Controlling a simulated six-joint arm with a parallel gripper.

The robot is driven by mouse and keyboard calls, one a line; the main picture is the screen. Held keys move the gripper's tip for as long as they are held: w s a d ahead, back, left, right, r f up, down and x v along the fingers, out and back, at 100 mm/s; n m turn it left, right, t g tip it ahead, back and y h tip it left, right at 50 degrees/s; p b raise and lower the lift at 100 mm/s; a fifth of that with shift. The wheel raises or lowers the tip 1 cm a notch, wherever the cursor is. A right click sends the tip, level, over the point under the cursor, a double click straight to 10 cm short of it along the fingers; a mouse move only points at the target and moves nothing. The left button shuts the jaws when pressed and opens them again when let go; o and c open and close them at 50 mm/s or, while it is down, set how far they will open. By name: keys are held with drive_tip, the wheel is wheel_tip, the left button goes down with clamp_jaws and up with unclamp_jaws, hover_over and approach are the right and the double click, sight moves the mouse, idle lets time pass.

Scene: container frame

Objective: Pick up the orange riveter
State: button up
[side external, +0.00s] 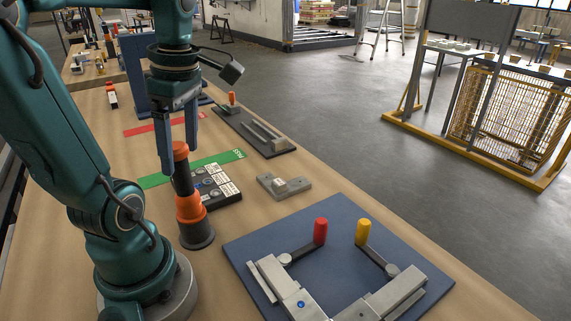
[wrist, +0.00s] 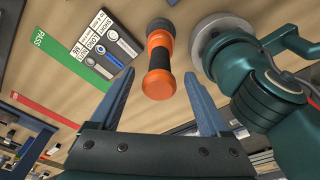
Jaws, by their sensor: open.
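The orange riveter (side external: 189,207) stands upright on the wooden table in the side view, orange and black with a dark round base. It also shows in the wrist view (wrist: 158,52), its near orange end lying between the two blue fingertips in the picture. My gripper (side external: 179,158) is open and points down over the riveter's orange top. In the wrist view my gripper (wrist: 159,76) shows a gap on both sides of the riveter. Whether the fingertips reach below its top is hard to tell. Nothing is held.
A black control box (side external: 215,188) with white labels stands close beside the riveter, near the green PASS strip (side external: 158,179). A grey metal bracket (side external: 284,186) lies to the right. A blue plate (side external: 249,243) with red- and yellow-handled clamps fills the front right.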

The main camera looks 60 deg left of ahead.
sight(181, 171)
drive_tip(key=shift+s+a+f, duration=0.1)
drive_tip(key=shift+f, duration=0.75)
drive_tip(key=shift+s+a+f, duration=0.15)
drive_tip(key=shift+f, duration=0.75)
drive_tip(key=shift+s+a+f, duration=0.1)
drive_tip(key=shift+f, duration=0.75)
drive_tip(key=shift+c, duration=0.3)
clamp_jaws()
drive_tip(key=shift+r, duration=0.1)
drive_tip(key=shift+r, duration=4.95)
